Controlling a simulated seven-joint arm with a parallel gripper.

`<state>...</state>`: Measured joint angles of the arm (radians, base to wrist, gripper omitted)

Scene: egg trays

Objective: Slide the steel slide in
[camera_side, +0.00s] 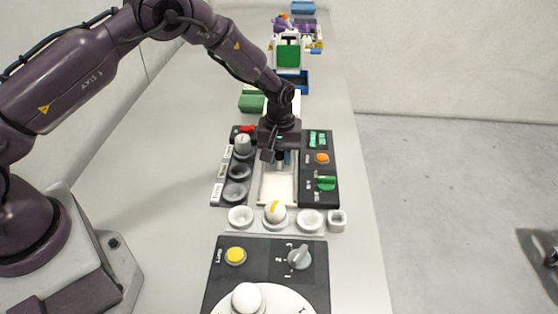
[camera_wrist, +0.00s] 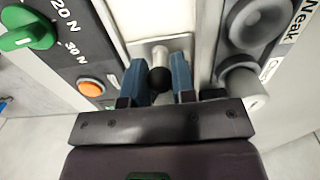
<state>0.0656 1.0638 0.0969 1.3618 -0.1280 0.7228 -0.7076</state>
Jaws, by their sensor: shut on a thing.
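My gripper (camera_side: 281,160) points down over the far part of a pale channel (camera_side: 278,188) in the dark console. In the wrist view its two blue fingers (camera_wrist: 159,82) are shut on a dark round knob (camera_wrist: 159,81). A pale, steel-looking stem (camera_wrist: 159,54) runs from the knob up towards the light channel floor (camera_wrist: 145,18). The knob and stem appear to be the handle of the steel slide. The slide's body cannot be clearly made out, and in the side view the gripper hides the handle.
Right of the channel are an orange button (camera_side: 321,158) and a green dial (camera_side: 325,183). In front, a yellow-marked egg (camera_side: 275,211) sits among white cups (camera_side: 310,220). A nearer console (camera_side: 270,265) bears a yellow button and white egg.

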